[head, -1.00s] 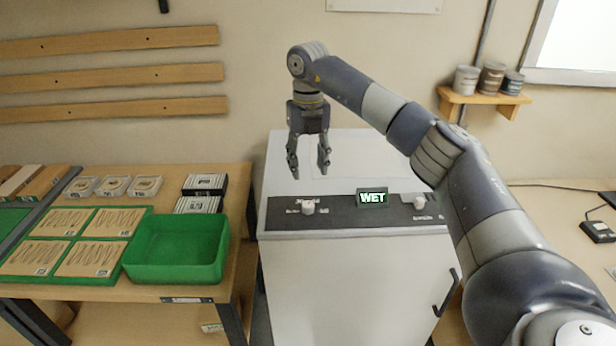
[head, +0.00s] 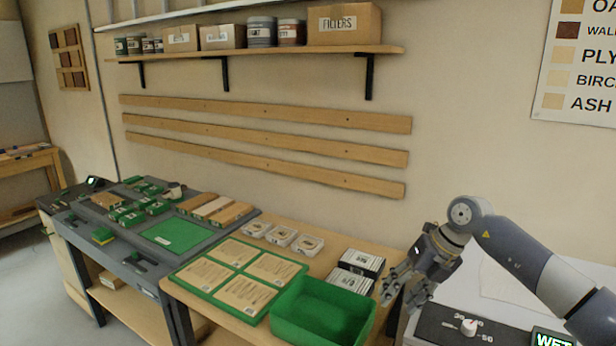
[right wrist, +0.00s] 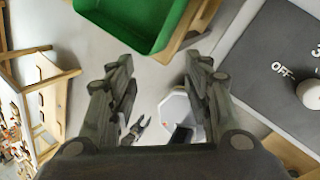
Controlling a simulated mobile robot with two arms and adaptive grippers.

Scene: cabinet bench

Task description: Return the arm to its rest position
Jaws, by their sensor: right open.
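My right gripper (head: 408,284) is open and empty in the head view, at the right, between the wooden bench and the white cabinet. In the right wrist view its two fingers (right wrist: 157,95) are spread apart with nothing between them. My right arm comes in from the right edge, over the cabinet. My left gripper is not in view in the head view. In the right wrist view another gripper shape shows far below, too small to tell its state.
A green bin (head: 322,312) stands on the wooden bench, left of the gripper; it also shows in the right wrist view (right wrist: 165,40). The cabinet's dark control panel (head: 440,326) has a white knob (head: 468,327) and a lit WET display (head: 553,338). Black-and-white boxes (head: 360,264) sit behind the bin.

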